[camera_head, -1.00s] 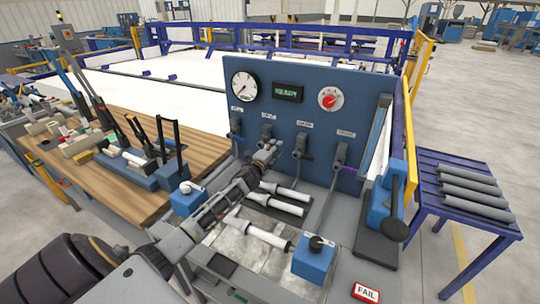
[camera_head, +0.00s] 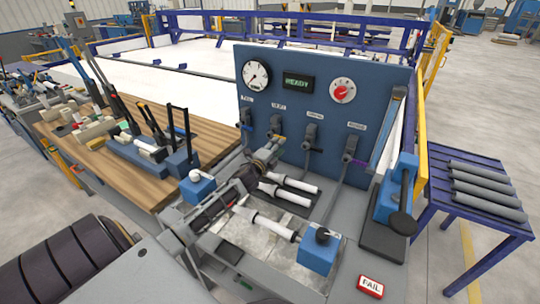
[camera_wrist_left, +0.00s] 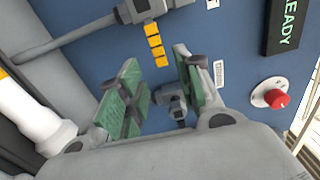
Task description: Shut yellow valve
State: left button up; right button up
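The yellow valve (camera_head: 276,128) is on the blue panel, second from the left, partly behind my left gripper. In the left wrist view its yellow lever (camera_wrist_left: 156,45) extends from a grey valve body (camera_wrist_left: 150,8), just beyond and between the fingertips. My left gripper (camera_head: 268,150) is in front of the panel, just below this valve in the head view. Its green-padded fingers (camera_wrist_left: 155,75) are apart with nothing held between them. Another grey valve (camera_wrist_left: 175,105) shows farther back between the fingers. My right gripper is not in view.
Other valves stand along the panel, including a purple-handled one (camera_head: 350,150) at right. White-ended pipes (camera_head: 285,190) lie below my left gripper. A blue block (camera_head: 319,250) and a FAIL sign (camera_head: 371,286) are at the front. A wooden bench (camera_head: 80,150) is at left.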

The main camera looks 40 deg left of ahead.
pick_arm(q)
jog(key=shift+s+d, duration=0.2)
jog(key=shift+s, duration=1.2)
jog(key=shift+s+d, duration=0.15)
jog(key=shift+s, duration=1.25)
jog(key=shift+s+f, duration=0.1)
